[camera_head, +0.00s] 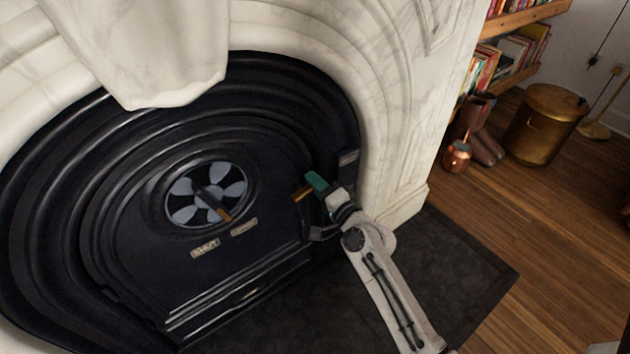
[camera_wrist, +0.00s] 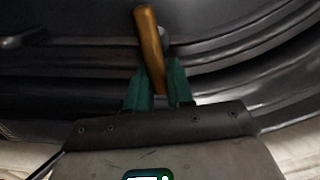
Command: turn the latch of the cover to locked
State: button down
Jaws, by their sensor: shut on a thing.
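The black cover (camera_head: 130,245) fills the arched fireplace opening. Its brass latch handle (camera_head: 303,193) is at the cover's right side, beside my gripper's teal fingers (camera_head: 316,182). In the wrist view the latch handle (camera_wrist: 149,40) runs up from between the fingers, leaning slightly left, with a round grey pivot behind it. My gripper (camera_wrist: 159,90) is shut on the handle's near part. The fingers hide that end of the handle. I cannot tell from these views whether the latch is at locked.
A round vent (camera_head: 207,193) with its own brass-tipped handle sits mid-cover, above two small label plates (camera_head: 205,248). The white marble surround (camera_head: 400,130) rises close to the right of my arm. A dark hearth slab (camera_head: 460,265) lies below. A copper kettle (camera_head: 457,156) and brass bin (camera_head: 545,125) stand farther right.

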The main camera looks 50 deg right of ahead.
jog(key=shift+f+m, duration=0.35)
jog(key=shift+m, duration=0.85)
jog(key=shift+f, duration=0.1)
jog(key=c, duration=1.1)
grip_release()
jog(key=shift+s, duration=0.1)
jog(key=v, duration=1)
jog(key=shift+s, duration=0.35)
